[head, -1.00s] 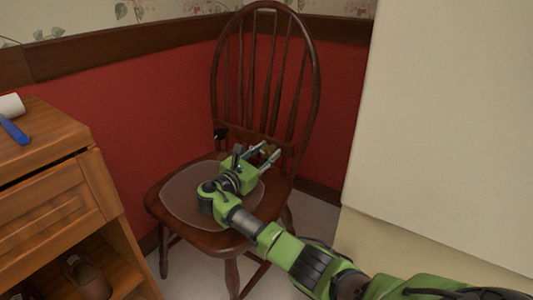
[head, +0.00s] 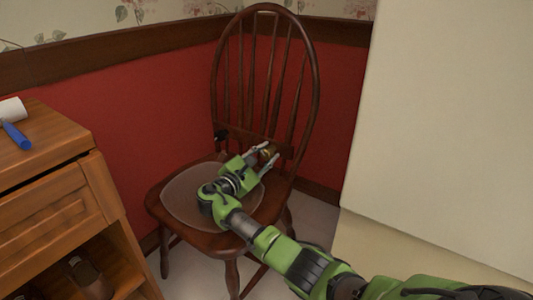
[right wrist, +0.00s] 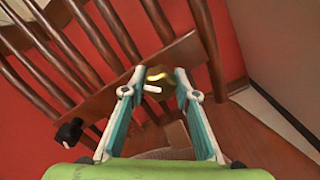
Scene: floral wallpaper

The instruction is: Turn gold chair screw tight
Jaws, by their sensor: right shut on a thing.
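The gold chair screw (head: 267,151) sits on the lower cross rail of the dark wooden chair's back (head: 316,85). My right gripper (head: 269,153) is at this rail with its fingers on either side of the screw, shut on it. In the right wrist view the gold screw (right wrist: 154,76) shows between the two fingertips, against the rail (right wrist: 180,52). A black screw or knob (head: 221,135) sits at the left end of the same rail; it also shows in the right wrist view (right wrist: 70,132). My left gripper is in neither view.
A translucent round pad (head: 180,200) lies on the chair seat, below my right wrist. A wooden cabinet (head: 60,215) stands at left with a blue-handled roller (head: 14,130) on top. A pale panel (head: 450,120) stands close at right. Red wall is behind.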

